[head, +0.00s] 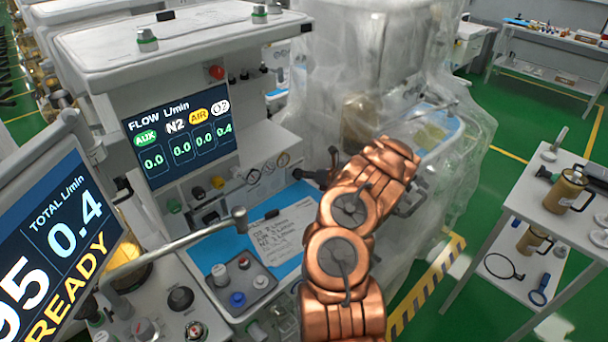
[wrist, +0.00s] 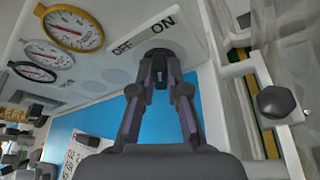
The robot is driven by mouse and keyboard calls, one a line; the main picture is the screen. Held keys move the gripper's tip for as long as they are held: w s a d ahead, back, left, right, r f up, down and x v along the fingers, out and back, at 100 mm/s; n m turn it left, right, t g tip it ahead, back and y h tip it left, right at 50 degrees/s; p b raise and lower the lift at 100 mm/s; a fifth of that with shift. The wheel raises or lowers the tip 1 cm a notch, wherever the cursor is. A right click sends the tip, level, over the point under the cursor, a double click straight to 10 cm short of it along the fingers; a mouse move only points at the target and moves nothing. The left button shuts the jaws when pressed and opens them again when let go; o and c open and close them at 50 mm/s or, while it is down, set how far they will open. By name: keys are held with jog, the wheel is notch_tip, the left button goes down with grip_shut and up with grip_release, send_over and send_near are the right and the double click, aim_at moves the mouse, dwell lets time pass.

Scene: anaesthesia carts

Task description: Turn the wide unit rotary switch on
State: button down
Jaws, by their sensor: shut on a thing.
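The wide unit (head: 80,55) is a white anaesthesia cart with a lit flow screen (head: 180,132) in the head view. Its rotary switch (wrist: 162,47) shows in the wrist view as a round grey disc on the white panel, with an OFF/ON label (wrist: 143,35) beside it. My gripper (wrist: 160,66) is at the switch, its two fingers closed in around the dark knob. The fingertips cover most of the knob, so which way it points cannot be told. In the head view, my gripper (head: 318,175) reaches left to the panel edge, and the switch is hidden.
Three round gauges (wrist: 72,28) sit left of the switch in the wrist view. A rail with a dark knob (wrist: 276,103) stands at right. A plastic-draped unit (head: 345,70) is close behind my arm. A side table (head: 560,215) stands right, with green floor between.

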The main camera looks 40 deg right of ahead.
jog(key=shift+w+a, duration=0.1)
jog(key=shift+w, duration=0.05)
dwell(0.3)
jog(key=c, duration=1.2)
grip_release()
jog(key=shift+w, duration=0.1)
jog(key=shift+o, duration=0.2)
jog(key=shift+m, duration=0.3)
jog(key=shift+s+d+r, duration=0.1)
jog(key=shift+s+d, duration=0.15)
jog(key=shift+s, duration=0.3)
jog(key=v, duration=1)
jog(key=shift+s+d, duration=0.1)
jog(key=shift+s, duration=0.1)
jog(key=shift+s+r, duration=0.1)
jog(key=shift+s, duration=0.2)
